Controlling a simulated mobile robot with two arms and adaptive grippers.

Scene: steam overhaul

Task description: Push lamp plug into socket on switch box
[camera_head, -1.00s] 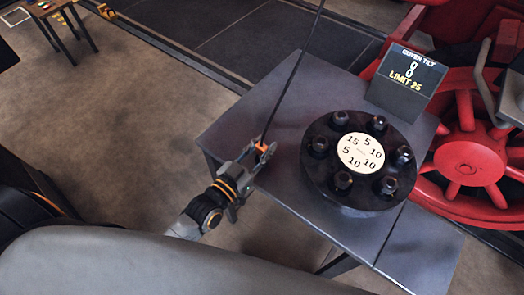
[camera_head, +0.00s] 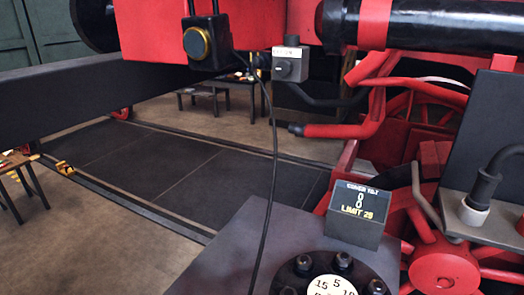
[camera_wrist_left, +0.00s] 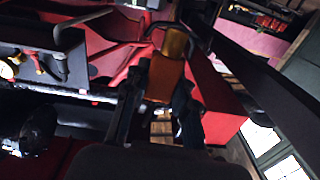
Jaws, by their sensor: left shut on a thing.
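The orange lamp plug (camera_wrist_left: 166,76) shows in the left wrist view between the dark fingers of my left gripper (camera_wrist_left: 160,90), which is shut on it. My left gripper is outside the head view. The lamp (camera_head: 206,43), a black block with a yellow ring, hangs on the red frame. Its thin black cable (camera_head: 273,150) runs down past the table edge, its lower end out of view. The grey switch box (camera_head: 290,64), with a dark knob and a white label, is right of the lamp. I cannot make out its socket. My right gripper is not in view.
The dark table (camera_head: 225,255) carries a round fixture with black studs (camera_head: 330,262) and a sign reading LIMIT 25 (camera_head: 357,214). Red pipes (camera_head: 340,130) and wheels stand at right. A black cabled plug (camera_head: 484,188) sits on a grey bracket. Dark floor panels (camera_head: 150,160) lie clear at left.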

